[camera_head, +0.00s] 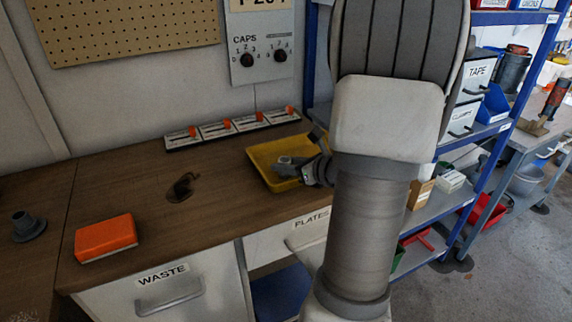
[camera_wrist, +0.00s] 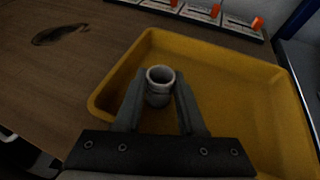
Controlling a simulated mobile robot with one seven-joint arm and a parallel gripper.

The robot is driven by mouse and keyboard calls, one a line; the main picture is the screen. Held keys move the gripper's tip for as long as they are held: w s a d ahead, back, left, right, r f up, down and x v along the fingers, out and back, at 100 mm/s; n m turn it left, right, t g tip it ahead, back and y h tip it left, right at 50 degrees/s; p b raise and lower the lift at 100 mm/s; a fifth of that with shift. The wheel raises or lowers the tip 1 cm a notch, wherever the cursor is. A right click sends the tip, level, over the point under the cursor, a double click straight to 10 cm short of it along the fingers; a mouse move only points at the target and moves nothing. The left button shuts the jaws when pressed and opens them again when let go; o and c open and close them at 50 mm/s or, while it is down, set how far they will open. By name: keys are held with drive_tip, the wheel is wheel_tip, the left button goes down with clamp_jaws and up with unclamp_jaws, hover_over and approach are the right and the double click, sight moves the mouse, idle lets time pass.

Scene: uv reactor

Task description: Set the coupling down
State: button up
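The coupling (camera_wrist: 160,88) is a short grey ring-topped cylinder, upright between the two fingers of my gripper (camera_wrist: 160,80) in the wrist view. The fingers lie against its sides, so my gripper is shut on it. It is over the left part of a yellow tray (camera_wrist: 230,75); I cannot tell whether its base touches the tray floor. In the head view the coupling (camera_head: 284,160) shows small and pale over the yellow tray (camera_head: 262,158), with my gripper (camera_head: 300,168) beside it. My arm hides the tray's right side.
A row of orange-handled switches (camera_head: 232,128) lines the back of the wooden bench (camera_head: 150,190). An orange block (camera_head: 106,238) and a grey flanged part (camera_head: 27,226) sit at the left. A dark stain (camera_head: 181,187) marks the bench. A blue shelf rack (camera_head: 490,130) stands at the right.

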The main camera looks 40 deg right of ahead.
drive_tip(key=o, duration=0.4)
drive_tip(key=shift+r, duration=0.2)
drive_tip(key=p+v, duration=0.2)
drive_tip(key=v, duration=1)
drive_tip(key=shift+a+p, duration=0.1)
drive_tip(key=shift+p, duration=0.25)
